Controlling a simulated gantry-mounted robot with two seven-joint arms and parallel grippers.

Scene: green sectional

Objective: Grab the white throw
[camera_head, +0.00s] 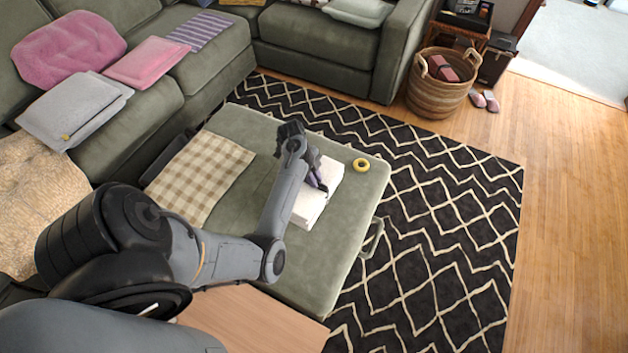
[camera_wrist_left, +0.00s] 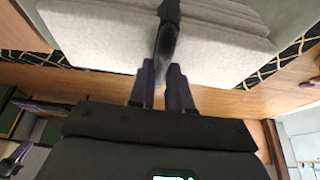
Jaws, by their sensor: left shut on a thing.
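The white throw (camera_head: 308,209) is a folded pale block on the green ottoman (camera_head: 345,235), near its right side. My left gripper (camera_head: 318,181) is at the throw, with its arm reaching over the ottoman from the left. In the left wrist view, the throw (camera_wrist_left: 100,38) shows as thick, light grey folded layers right in front of my left gripper (camera_wrist_left: 165,72). The fingers are shut on the throw, and the exact grip is partly hidden by the dark fingers.
A checked beige cloth (camera_head: 203,170) lies left of the throw on the ottoman. A yellow ring (camera_head: 361,164) lies just right of it. The green sofa (camera_head: 320,45) with cushions stands behind. A wicker basket (camera_head: 437,97) stands on the wooden floor, beyond the patterned rug (camera_head: 440,190).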

